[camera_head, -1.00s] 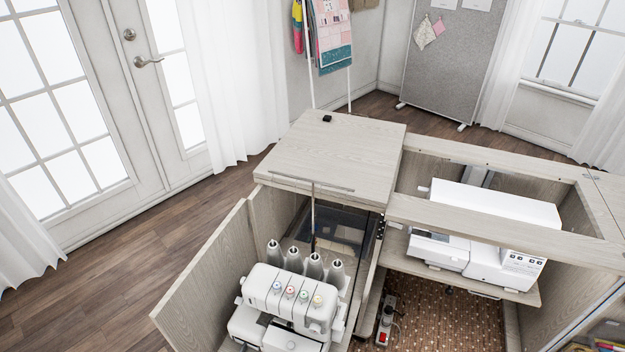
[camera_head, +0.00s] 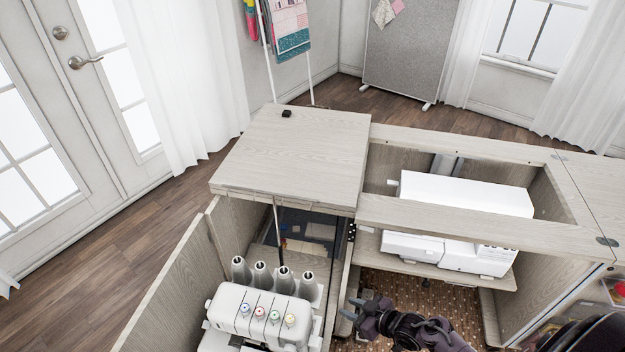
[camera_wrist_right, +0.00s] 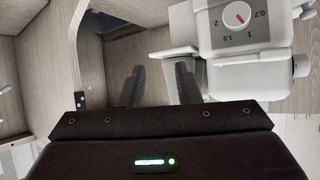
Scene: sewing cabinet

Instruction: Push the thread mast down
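The thread mast (camera_head: 279,235) is a thin upright rod, dark lower down, with a thin crossbar near the cabinet top's front edge. It stands behind the white serger (camera_head: 258,314), among grey thread cones (camera_head: 262,276). My right gripper (camera_head: 356,307) is right of the serger and apart from the mast. In the right wrist view its two dark fingers (camera_wrist_right: 160,85) are spread with nothing between them. A white machine side with a numbered dial (camera_wrist_right: 237,18) shows there, apparently the serger's. The mast cannot be made out in that view. My left gripper is out of view.
The closed wooden top (camera_head: 295,150) overhangs the serger bay. An open door panel (camera_head: 170,285) stands at its left. A white sewing machine (camera_head: 465,205) sits in the open bay at right, behind a wooden front rail (camera_head: 450,223).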

